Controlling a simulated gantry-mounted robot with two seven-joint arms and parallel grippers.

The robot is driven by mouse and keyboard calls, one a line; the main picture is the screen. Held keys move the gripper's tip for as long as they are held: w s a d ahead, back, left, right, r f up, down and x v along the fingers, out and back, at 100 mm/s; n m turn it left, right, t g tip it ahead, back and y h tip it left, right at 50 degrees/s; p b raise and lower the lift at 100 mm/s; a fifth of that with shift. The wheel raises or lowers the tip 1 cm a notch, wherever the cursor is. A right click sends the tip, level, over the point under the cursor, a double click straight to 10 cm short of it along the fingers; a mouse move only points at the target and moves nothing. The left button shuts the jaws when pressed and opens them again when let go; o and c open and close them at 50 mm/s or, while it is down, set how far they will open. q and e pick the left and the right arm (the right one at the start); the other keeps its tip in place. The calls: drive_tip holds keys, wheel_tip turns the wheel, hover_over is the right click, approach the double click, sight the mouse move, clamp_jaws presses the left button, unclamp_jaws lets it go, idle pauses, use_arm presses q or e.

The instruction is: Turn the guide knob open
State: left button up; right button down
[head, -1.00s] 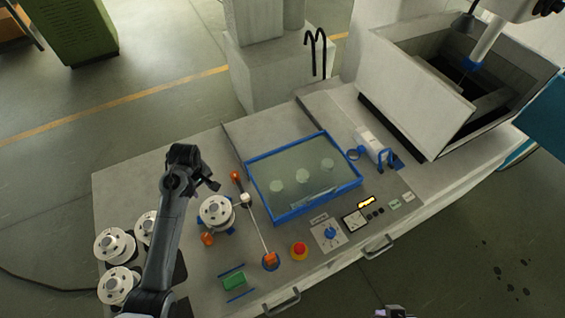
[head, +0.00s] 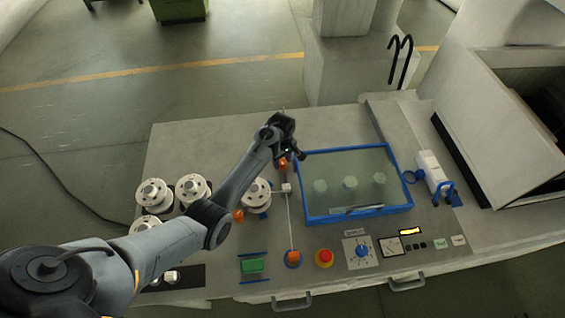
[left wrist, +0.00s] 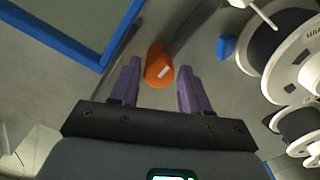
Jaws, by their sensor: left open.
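An orange knob with a white mark, which I take for the guide knob (head: 283,163), stands at the back of the bench, left of the blue-framed tank. My left gripper (head: 291,153) is over it and partly hides it in the head view. In the left wrist view the same knob (left wrist: 158,68) shows between the two purple fingers of the left gripper (left wrist: 158,76). Those fingers are open, with a gap on each side of the knob. My right gripper is not in view.
The blue-framed tank (head: 308,217) lies close on the right. A white spool (head: 256,193) and a wire running to an orange part (head: 293,257) are in front. More spools (head: 193,188) stand left. A red button (head: 325,257) and blue dial (head: 362,251) sit near the front edge.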

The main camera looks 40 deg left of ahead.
use_arm(q)
drive_tip(key=shift+f, duration=1)
drive_tip(key=shift+c, duration=0.3)
clamp_jaws()
